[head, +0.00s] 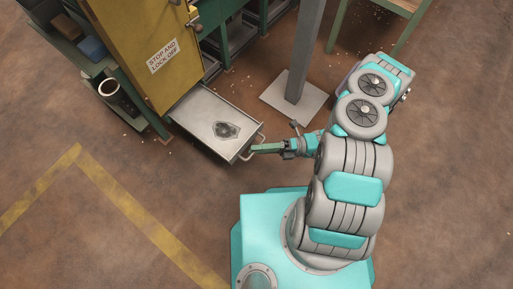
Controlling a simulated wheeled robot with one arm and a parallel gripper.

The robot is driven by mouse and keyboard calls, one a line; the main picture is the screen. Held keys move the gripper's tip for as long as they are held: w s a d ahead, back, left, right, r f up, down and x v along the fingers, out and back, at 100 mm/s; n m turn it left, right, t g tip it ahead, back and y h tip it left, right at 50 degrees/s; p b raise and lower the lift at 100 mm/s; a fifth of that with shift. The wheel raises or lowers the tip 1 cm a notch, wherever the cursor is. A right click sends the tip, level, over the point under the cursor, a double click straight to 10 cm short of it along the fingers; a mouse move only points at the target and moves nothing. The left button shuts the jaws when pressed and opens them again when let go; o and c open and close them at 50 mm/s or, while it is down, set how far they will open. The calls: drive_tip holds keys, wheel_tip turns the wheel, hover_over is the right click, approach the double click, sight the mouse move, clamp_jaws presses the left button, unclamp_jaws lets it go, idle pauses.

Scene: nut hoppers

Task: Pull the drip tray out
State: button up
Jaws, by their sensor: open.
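The drip tray (196,117) is a shallow grey metal tray. It sticks out from under the yellow panel of the green machine, with a dark stain on its floor. A bar handle (259,141) is on its front end. My gripper (254,149) is at this handle, reaching in from the right. Its jaws are open. I cannot tell from this height whether a finger touches the handle. The tray's back end is hidden under the machine.
A grey post on a square base plate (276,97) stands just right of the tray. A yellow panel (140,40) reads "STOP AND LOCK OFF". A dark cup (108,88) stands left. Yellow floor lines (125,205) cross the open floor at lower left.

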drive_tip(key=d+f, duration=0.1)
drive_tip(key=d, duration=0.6)
drive_tip(key=shift+w, duration=0.3)
